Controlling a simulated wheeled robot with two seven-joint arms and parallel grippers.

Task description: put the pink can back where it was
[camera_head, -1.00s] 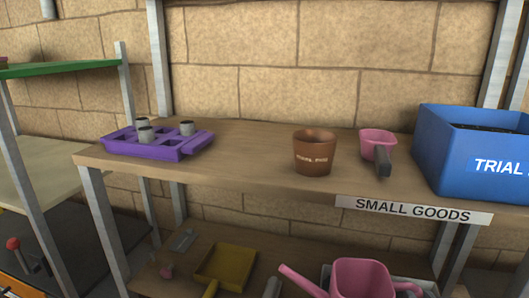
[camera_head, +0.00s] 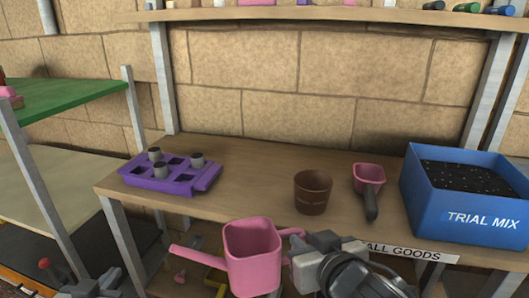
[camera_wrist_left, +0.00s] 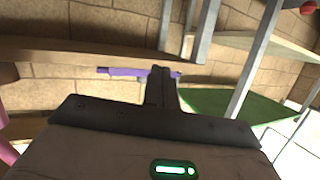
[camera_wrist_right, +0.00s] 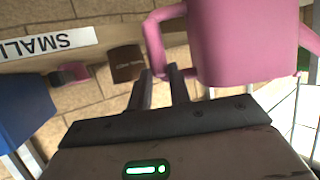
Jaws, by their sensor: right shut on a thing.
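The pink watering can (camera_head: 252,262) is held up in front of the wooden shelf, roughly upright, its spout pointing left. My right gripper (camera_head: 293,247) is shut on its handle, at the can's right side. In the right wrist view the can (camera_wrist_right: 245,40) fills the top right, and the closed fingers (camera_wrist_right: 160,73) meet at its handle. The can hides part of the lower shelf. My left gripper (camera_head: 108,280) is low at the bottom left, away from the can. In the left wrist view its fingers (camera_wrist_left: 161,75) are together with nothing visible between them.
The upper shelf (camera_head: 250,165) carries a purple tray (camera_head: 160,184) with small pots, a brown pot (camera_head: 312,192), a pink scoop (camera_head: 368,180) and a blue bin (camera_head: 450,208). A green shelf (camera_head: 70,108) stands at left. The shelf between tray and brown pot is clear.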

